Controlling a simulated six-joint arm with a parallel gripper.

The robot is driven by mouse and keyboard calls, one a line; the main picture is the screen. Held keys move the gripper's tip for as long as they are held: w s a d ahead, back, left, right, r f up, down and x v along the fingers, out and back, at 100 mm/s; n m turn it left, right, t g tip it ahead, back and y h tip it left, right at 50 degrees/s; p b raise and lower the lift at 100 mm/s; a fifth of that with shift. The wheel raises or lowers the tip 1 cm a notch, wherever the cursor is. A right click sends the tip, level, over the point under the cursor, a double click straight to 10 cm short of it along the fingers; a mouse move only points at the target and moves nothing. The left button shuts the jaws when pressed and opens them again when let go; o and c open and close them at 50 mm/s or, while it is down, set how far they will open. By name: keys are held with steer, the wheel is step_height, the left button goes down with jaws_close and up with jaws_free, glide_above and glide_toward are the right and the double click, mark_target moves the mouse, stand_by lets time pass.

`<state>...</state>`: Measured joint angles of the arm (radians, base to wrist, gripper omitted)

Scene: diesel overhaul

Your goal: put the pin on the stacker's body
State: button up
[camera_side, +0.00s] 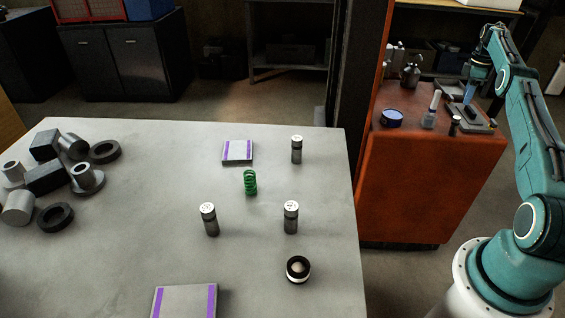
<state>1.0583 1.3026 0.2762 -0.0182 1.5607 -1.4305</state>
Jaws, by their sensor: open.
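My gripper (468,95) is at the right, pointing down over a grey plate-like fixture (481,126) on top of the orange cabinet. Its jaws are open; the view is too small to show whether anything is between them. A small dark upright cylinder (455,126), possibly the pin, stands by the near left edge of the fixture. A pale upright piece with a wider foot (430,112) stands left of it. I cannot tell for sure which piece is the pin or the stacker's body.
The grey table (120,240) holds several dark metal parts, upright cylinders (291,217), a green spring (250,183), a black ring-shaped part (298,270) and purple-striped plates (237,151).

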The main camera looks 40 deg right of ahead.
steer(key=w+a+r+m+t+h, duration=0.1)
steer(key=w+a+r, duration=0.5)
steer(key=a+r, duration=0.4)
steer(key=w+a+r, duration=0.5)
steer(key=a+r, duration=0.5)
steer(key=a, duration=0.1)
steer(key=s+a+r+m+t, duration=0.1)
steer(key=a+r, duration=0.4)
steer(key=a, duration=0.6)
steer(key=s+a+r+m+t, duration=0.1)
steer(key=s+a, duration=0.4)
steer(key=a, duration=0.3)
steer(key=s+a+r+t, duration=0.1)
steer(key=s+a, duration=0.3)
steer(key=a, duration=0.4)
steer(key=s+a+f, duration=0.2)
steer(key=s+a, duration=0.1)
steer(key=s, duration=0.2)
steer(key=s+a+f+m+t, duration=0.1)
steer(key=s+a+f, duration=0.2)
steer(key=s, duration=0.3)
steer(key=s+a+f+y, duration=0.1)
steer(key=s+a+f, duration=0.2)
steer(key=s+a, duration=0.1)
steer(key=shift+s+a+t, duration=0.3)
steer(key=shift+s+a, duration=0.1)
steer(key=shift+s, duration=0.3)
